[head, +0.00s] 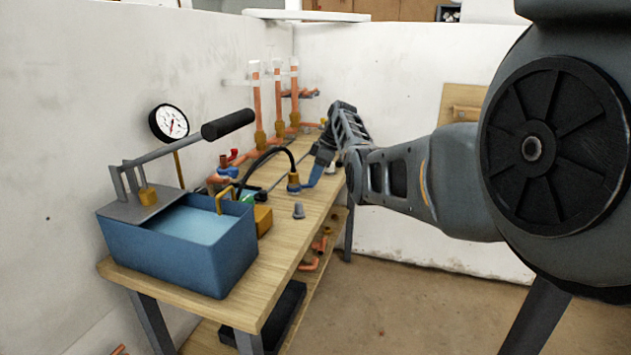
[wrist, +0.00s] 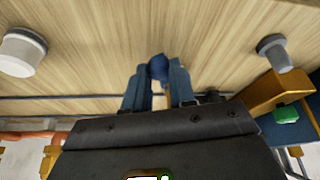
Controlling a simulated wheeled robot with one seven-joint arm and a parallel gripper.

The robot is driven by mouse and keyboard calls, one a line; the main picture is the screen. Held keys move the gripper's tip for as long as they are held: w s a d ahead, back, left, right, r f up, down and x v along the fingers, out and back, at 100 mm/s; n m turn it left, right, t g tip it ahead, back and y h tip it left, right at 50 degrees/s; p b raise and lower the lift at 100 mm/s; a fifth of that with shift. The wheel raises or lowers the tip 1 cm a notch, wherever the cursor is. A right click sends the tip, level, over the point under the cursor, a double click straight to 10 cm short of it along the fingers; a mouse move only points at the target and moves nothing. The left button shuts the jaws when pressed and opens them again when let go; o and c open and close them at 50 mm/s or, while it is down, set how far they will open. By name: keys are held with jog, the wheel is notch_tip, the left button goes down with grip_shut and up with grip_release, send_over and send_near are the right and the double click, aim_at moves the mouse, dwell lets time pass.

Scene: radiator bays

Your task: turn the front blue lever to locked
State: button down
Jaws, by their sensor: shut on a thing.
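The blue lever (wrist: 158,68) shows in the wrist view between the tips of my two fingers, over the wooden bench top. My gripper (wrist: 157,80) is shut on it. In the head view my gripper (head: 322,160) reaches down to the bench, beside a brass fitting (head: 293,182) with a black hose. A small blue piece (head: 312,178) shows there below my fingers. Most of the lever and its pivot are hidden by my fingers and the wrist housing, so I cannot read its angle.
A blue tank (head: 190,255) with a pump handle (head: 228,124) stands at the near end of the bench (head: 270,270). A gauge (head: 169,122) is by the wall. Copper pipes (head: 278,95) rise behind. Floor at right is clear.

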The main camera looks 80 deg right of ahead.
dwell(0.6)
jog(key=c, duration=0.9)
grip_release()
jog(key=shift+c, duration=0.2)
jog(key=v, duration=0.7)
jog(key=shift+r, duration=0.4)
jog(key=shift+d, duration=0.15)
